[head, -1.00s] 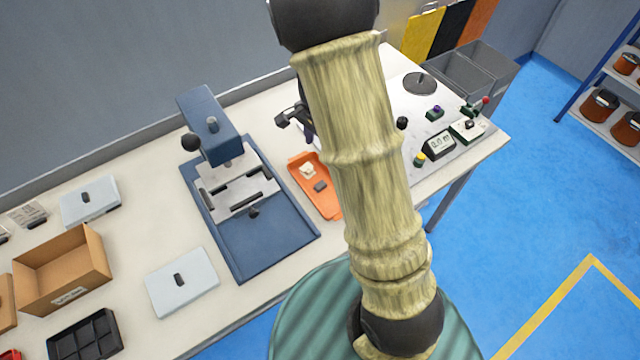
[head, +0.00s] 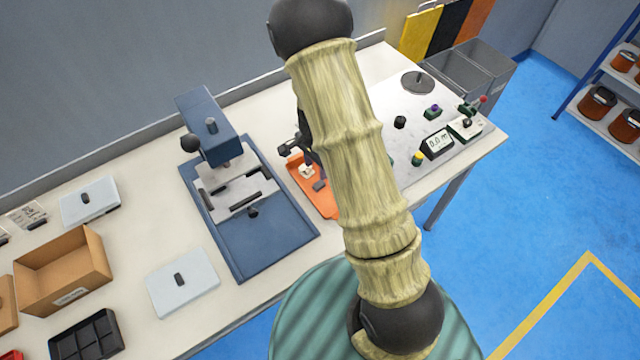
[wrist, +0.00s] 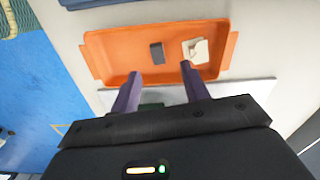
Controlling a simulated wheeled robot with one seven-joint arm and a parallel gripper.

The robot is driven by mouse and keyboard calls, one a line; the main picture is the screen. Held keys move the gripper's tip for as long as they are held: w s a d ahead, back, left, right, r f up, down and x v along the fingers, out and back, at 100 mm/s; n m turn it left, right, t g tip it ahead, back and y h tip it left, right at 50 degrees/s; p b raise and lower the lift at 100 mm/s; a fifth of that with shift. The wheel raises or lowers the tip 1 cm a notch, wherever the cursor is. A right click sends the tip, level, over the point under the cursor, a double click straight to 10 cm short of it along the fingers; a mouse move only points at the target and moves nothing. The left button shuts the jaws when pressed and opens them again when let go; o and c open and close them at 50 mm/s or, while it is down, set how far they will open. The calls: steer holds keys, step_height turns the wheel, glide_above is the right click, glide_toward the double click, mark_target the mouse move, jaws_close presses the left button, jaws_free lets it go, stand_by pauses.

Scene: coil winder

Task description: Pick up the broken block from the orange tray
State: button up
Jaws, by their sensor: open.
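The orange tray (wrist: 110,52) lies on the bench; the head view shows its left part (head: 318,203), with my arm hiding the rest. In it are a small dark grey block (wrist: 157,52) and a pale cream, uneven-looking block (wrist: 195,51), apart from each other. The cream block looks irregular, perhaps the broken one. The head view also shows the cream block (head: 306,171) and the grey block (head: 319,185). My gripper (wrist: 161,72) is open and empty, its two purple fingers over the tray's near edge in the wrist view, with both blocks beyond the fingertips.
A blue press fixture (head: 265,235) stands left of the tray. Right of my arm are a small display box (head: 437,144), a yellow-topped button (head: 417,158) and a lever box (head: 465,128). A pale lidded plate (head: 182,282) and a cardboard box (head: 63,270) are farther left.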

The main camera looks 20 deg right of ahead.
mark_target(319, 184)
step_height(319, 184, down, 2)
steer(key=shift+f, duration=0.15)
steer(key=shift+s+f, duration=0.1)
steer(key=shift+d+f, duration=0.1)
steer(key=shift+d, duration=0.05)
steer(key=shift+f, duration=0.3)
steer(key=f, duration=0.1)
steer(key=f+p, duration=0.1)
steer(key=f, duration=0.1)
steer(key=shift+d+f, duration=0.15)
steer(key=shift+d, duration=0.1)
steer(key=shift+f, duration=0.55)
jaws_close()
